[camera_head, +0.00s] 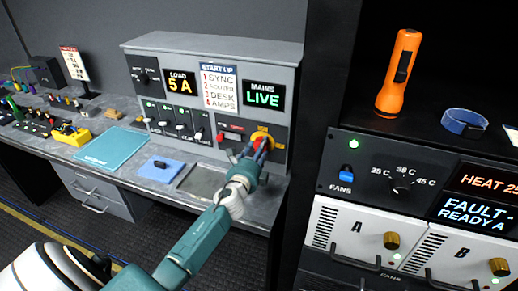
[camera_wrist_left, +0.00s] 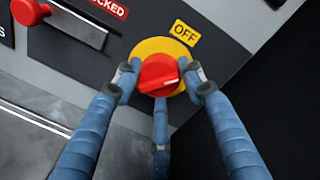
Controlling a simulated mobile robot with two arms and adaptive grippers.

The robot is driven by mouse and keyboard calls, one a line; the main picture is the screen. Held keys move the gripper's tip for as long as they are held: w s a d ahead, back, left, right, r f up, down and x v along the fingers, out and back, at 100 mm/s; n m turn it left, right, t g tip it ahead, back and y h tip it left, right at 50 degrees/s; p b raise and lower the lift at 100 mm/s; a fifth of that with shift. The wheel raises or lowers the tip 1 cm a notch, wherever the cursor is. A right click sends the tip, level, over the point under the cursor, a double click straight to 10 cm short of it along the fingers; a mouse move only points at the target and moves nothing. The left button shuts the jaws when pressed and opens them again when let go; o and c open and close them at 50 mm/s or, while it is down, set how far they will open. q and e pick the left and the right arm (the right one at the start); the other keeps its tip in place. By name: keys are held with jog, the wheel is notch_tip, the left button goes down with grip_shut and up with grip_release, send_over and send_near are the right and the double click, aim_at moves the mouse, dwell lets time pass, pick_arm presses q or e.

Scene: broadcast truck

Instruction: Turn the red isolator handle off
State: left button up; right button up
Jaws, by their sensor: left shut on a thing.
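The red isolator handle (camera_wrist_left: 158,76) is a round red knob with a raised grip, on a yellow disc (camera_wrist_left: 150,48) on the dark lower right part of the grey power panel (camera_head: 213,53). A yellow OFF label (camera_wrist_left: 185,33) sits at the disc's upper right in the left wrist view. My left gripper (camera_wrist_left: 163,78) has its blue fingers around the knob and is shut on it. In the head view the left gripper (camera_head: 254,150) reaches the panel and partly covers the handle. My right gripper is not in view.
The panel shows a MAINS LIVE display (camera_head: 263,95) and a LOAD 5 A display (camera_head: 180,83). A red knob on a slide (camera_wrist_left: 30,11) is left of the handle. A rack with amplifiers (camera_head: 350,236) and an orange torch (camera_head: 399,73) stands at right.

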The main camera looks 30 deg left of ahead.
pick_arm(q)
jog(key=shift+s+d+f+n+h, duration=0.1)
jog(key=shift+n+h, duration=0.05)
jog(key=shift+n, duration=1.05)
jog(key=shift+w+d+f+n+h, duration=0.1)
jog(key=shift+n+h, duration=0.1)
jog(key=shift+n, duration=1)
jog(key=shift+s+f+n+h, duration=0.1)
jog(key=shift+n+h, duration=0.05)
jog(key=shift+n, duration=1.05)
jog(key=o, duration=1)
jog(key=shift+o, duration=0.9)
jog(key=shift+r, duration=0.25)
jog(key=v, duration=1.1)
jog(key=shift+s+d, duration=0.25)
jog(key=shift+s, duration=0.15)
